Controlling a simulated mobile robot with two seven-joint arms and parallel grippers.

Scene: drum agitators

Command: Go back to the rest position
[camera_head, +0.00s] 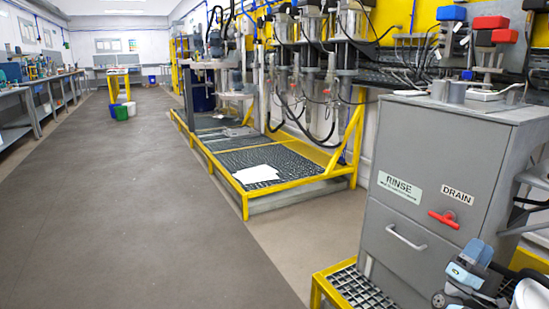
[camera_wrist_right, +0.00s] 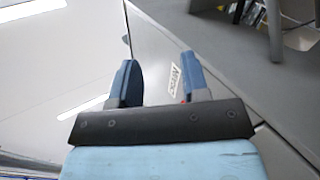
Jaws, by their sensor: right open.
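My right gripper (camera_head: 472,264) is at the lower right of the head view, in front of the grey rinse cabinet (camera_head: 400,235). In the right wrist view its two blue fingers (camera_wrist_right: 158,80) stand apart with nothing between them. The cabinet's grey face and a small label, tilted in the picture, show beyond the fingers. My left gripper is in neither view.
The cabinet has a red drain handle (camera_head: 443,219) and a drawer handle (camera_head: 406,238). A yellow-framed grating (camera_head: 350,285) lies at its foot. The floor (camera_head: 140,200) to the left is clear.

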